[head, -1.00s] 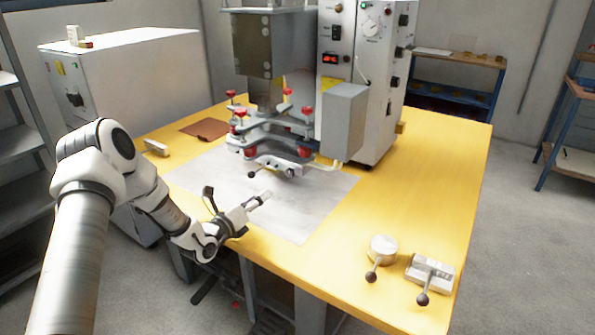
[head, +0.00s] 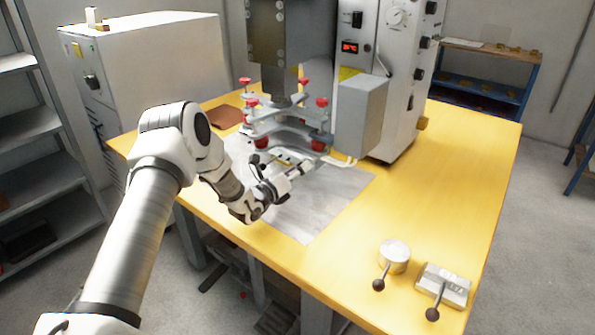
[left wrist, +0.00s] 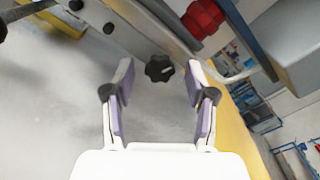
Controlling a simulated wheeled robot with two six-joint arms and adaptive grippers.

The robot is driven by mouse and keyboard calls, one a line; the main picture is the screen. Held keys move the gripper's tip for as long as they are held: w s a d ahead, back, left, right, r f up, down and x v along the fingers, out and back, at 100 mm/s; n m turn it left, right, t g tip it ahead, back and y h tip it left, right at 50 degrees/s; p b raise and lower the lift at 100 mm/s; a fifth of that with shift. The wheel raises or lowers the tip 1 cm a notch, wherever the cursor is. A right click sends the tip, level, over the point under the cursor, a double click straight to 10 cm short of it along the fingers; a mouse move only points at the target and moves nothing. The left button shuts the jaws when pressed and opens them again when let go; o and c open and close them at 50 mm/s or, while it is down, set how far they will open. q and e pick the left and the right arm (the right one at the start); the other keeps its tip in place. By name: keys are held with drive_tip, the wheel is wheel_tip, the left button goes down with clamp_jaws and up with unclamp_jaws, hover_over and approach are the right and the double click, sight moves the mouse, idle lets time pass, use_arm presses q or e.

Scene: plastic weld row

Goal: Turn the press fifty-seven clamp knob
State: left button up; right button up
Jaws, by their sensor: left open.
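The press (head: 283,40) stands at the back of the yellow table, with a grey clamp fixture (head: 285,122) carrying red knobs under its head. A black lobed clamp knob (left wrist: 159,68) sits on the fixture's near edge in the left wrist view. My left gripper (left wrist: 160,84) is open, its two purple-padded fingers to either side of the knob in that picture. I cannot tell whether the fingertips reach around it; no contact shows. In the head view my left gripper (head: 302,169) is just in front of the fixture, and the knob is not clearly visible there.
A grey box (head: 361,115) and a control cabinet (head: 408,80) stand right of the fixture. A grey sheet (head: 325,205) covers the table in front. A round metal piece (head: 394,256) and a block with a lever (head: 446,283) lie at the front right. The right tabletop is clear.

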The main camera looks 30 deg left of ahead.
use_arm(q)
drive_tip(key=shift+c, duration=0.4)
clamp_jaws()
